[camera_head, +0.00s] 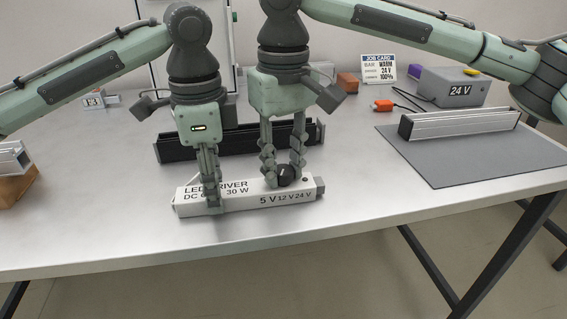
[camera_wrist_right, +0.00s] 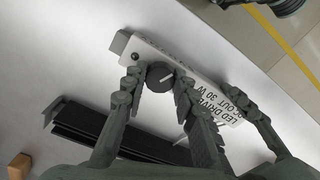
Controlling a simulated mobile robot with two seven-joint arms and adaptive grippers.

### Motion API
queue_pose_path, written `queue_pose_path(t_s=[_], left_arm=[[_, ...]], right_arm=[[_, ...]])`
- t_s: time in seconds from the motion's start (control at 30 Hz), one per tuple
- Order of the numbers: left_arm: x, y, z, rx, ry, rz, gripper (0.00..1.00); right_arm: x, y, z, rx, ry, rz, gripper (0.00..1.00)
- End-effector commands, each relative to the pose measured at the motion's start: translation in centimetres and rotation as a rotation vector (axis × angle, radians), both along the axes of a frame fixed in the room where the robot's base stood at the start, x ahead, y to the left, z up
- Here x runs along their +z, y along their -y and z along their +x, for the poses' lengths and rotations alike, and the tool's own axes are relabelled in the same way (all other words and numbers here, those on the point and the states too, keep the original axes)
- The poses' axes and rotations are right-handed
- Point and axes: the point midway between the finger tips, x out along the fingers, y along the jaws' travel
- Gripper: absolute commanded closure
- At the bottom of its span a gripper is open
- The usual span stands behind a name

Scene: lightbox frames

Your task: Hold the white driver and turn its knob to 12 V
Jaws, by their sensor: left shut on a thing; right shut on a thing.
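The white driver (camera_head: 243,200) lies near the table's front edge, printed "LED DRIVER DC OUT 30 W" with "5 V 12 V 24 V" at its right part. It also shows in the right wrist view (camera_wrist_right: 190,72). My left gripper (camera_head: 212,203) is shut across the driver's left part. My right gripper (camera_head: 283,176) points down and is shut on the black round knob (camera_head: 287,176); in the right wrist view the knob (camera_wrist_right: 159,76) sits between its fingertips. A white pointer line shows on the knob; I cannot tell which label it faces.
Black ribbed bars (camera_head: 180,150) lie just behind the driver. A silver bar (camera_head: 460,123) lies on a grey mat (camera_head: 480,165) at right. A grey "24 V" box (camera_head: 450,88), an orange connector (camera_head: 382,105) and a job card (camera_head: 378,69) stand behind. The front right table is clear.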

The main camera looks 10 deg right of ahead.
Motion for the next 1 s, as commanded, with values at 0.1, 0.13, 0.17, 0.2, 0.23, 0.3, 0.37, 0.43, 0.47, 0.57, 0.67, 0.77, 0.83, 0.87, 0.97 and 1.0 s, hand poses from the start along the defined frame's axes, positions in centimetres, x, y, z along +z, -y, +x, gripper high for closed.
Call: queue_pose_path(t_s=[0.1,0.13,0.17,0.2,0.23,0.3,0.37,0.43,0.47,0.57,0.67,0.77,0.83,0.87,0.97,1.0], left_arm=[[-0.03,-0.01,-0.02,-0.001,-0.001,0.001,1.00],[-0.03,-0.01,-0.02,-0.001,-0.001,0.001,1.00],[-0.03,-0.01,-0.02,-0.001,-0.001,0.001,1.00],[-0.03,-0.01,-0.02,-0.001,-0.001,0.001,1.00],[-0.03,-0.01,-0.02,-0.001,-0.001,0.001,1.00],[-0.03,-0.01,-0.02,-0.001,-0.001,0.001,1.00],[-0.04,-0.01,-0.02,-0.001,-0.001,0.001,1.00],[-0.03,-0.01,-0.02,-0.001,-0.001,0.001,1.00],[-0.03,-0.01,-0.02,-0.001,-0.001,0.001,1.00],[-0.03,-0.01,-0.02,-0.001,-0.001,0.001,1.00],[-0.03,-0.01,-0.03,-0.001,-0.001,0.001,1.00],[-0.04,-0.01,-0.02,-0.001,-0.001,0.001,1.00],[-0.04,-0.01,-0.02,0.000,-0.001,0.001,1.00],[-0.04,-0.01,-0.02,0.000,-0.001,0.001,1.00],[-0.04,-0.01,-0.02,0.000,-0.001,0.001,1.00],[-0.04,-0.01,-0.02,0.000,-0.001,0.001,1.00]], right_arm=[[-0.08,-0.05,-0.05,0.099,-0.003,0.001,1.00],[-0.07,-0.05,-0.03,0.124,-0.002,0.002,1.00],[-0.04,-0.05,-0.02,0.147,-0.001,0.002,1.00],[-0.07,-0.03,-0.02,0.178,-0.001,0.001,1.00],[-0.08,-0.03,-0.03,0.199,-0.001,0.001,1.00],[-0.03,-0.06,-0.03,0.247,-0.001,0.002,1.00],[-0.06,-0.04,-0.04,0.282,-0.001,0.001,1.00],[-0.03,-0.05,-0.02,0.319,0.000,0.001,1.00],[-0.02,-0.05,-0.01,0.334,0.000,0.001,1.00],[-0.04,-0.06,-0.02,0.372,0.000,0.001,1.00],[-0.03,-0.04,-0.03,0.398,0.000,0.001,1.00],[-0.02,-0.02,-0.03,0.414,0.000,0.001,1.00],[-0.02,-0.02,-0.02,0.420,0.000,0.000,1.00],[-0.02,-0.02,-0.02,0.422,0.000,0.000,1.00],[-0.02,-0.02,-0.02,0.423,0.000,0.000,1.00],[-0.02,-0.02,-0.02,0.423,0.000,0.000,1.00]])
